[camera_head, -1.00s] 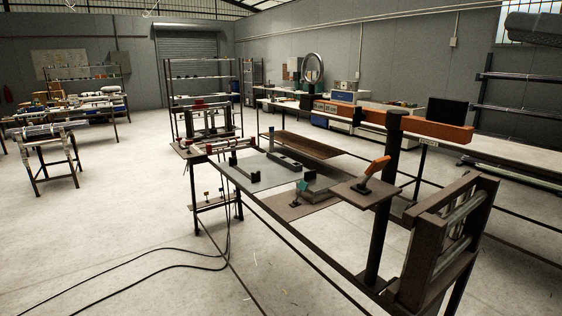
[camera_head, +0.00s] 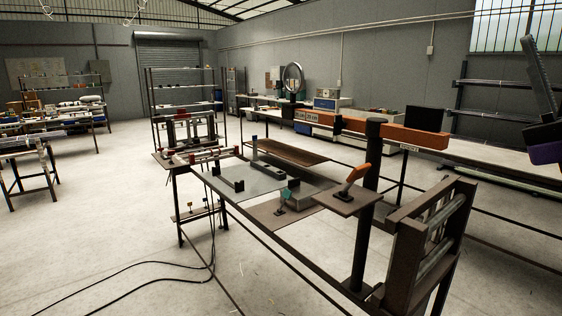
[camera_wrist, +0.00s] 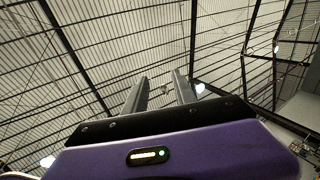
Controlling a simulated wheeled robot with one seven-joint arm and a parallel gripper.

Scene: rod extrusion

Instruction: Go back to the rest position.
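My gripper (camera_wrist: 161,76) shows in the wrist view with its two grey fingers apart and nothing between them. They point up toward the ceiling from the purple and black hand. In the head view, a purple part and a dark upright part of my gripper (camera_head: 540,85) show at the right edge, raised and cut off by the frame. The gripper is away from the workbench frame (camera_head: 262,234) and touches nothing that I can see. No object is held.
A metal workbench frame stands ahead with a dark post (camera_head: 366,215), an orange-handled clamp (camera_head: 357,175) and a roller frame (camera_head: 425,250). A long table (camera_head: 470,155) runs behind. Black cables (camera_head: 130,265) lie on the floor.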

